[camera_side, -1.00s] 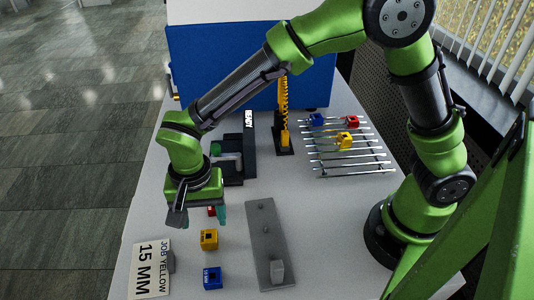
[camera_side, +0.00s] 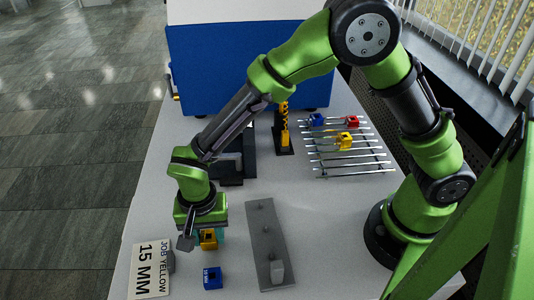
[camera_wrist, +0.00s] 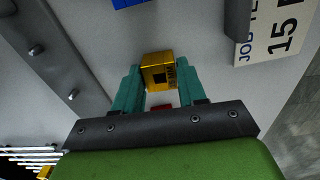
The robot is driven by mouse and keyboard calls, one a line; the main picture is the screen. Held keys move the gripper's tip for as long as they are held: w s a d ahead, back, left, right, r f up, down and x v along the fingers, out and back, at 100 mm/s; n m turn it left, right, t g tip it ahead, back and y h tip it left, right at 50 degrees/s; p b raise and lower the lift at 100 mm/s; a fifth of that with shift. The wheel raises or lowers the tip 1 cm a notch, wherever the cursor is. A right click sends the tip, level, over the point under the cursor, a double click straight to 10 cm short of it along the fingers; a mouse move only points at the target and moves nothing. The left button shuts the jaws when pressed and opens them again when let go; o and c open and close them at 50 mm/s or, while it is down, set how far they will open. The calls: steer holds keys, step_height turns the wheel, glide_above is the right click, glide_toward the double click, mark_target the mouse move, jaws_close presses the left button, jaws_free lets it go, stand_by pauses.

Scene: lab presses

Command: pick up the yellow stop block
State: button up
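The yellow stop block (camera_side: 208,240) stands on the table beneath my gripper (camera_side: 205,240), with part of it hidden by the gripper in the side view. In the wrist view the yellow block (camera_wrist: 159,73) shows between the two teal fingertips of my gripper (camera_wrist: 158,80). The fingers are spread apart, one on each side of the block. In the side view a gap shows between the left finger and the block. Whether the other finger touches it is hard to tell.
A blue block (camera_side: 212,278) stands just in front, and a red block (camera_wrist: 161,107) is partly hidden behind the yellow one. A grey plate with pegs (camera_side: 262,225) lies to the right. A "JOB YELLOW 15 MM" card (camera_side: 152,269) lies left. A rod rack (camera_side: 350,160) holds coloured blocks.

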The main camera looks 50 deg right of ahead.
steer(key=c, duration=0.6)
steer(key=shift+r, duration=0.1)
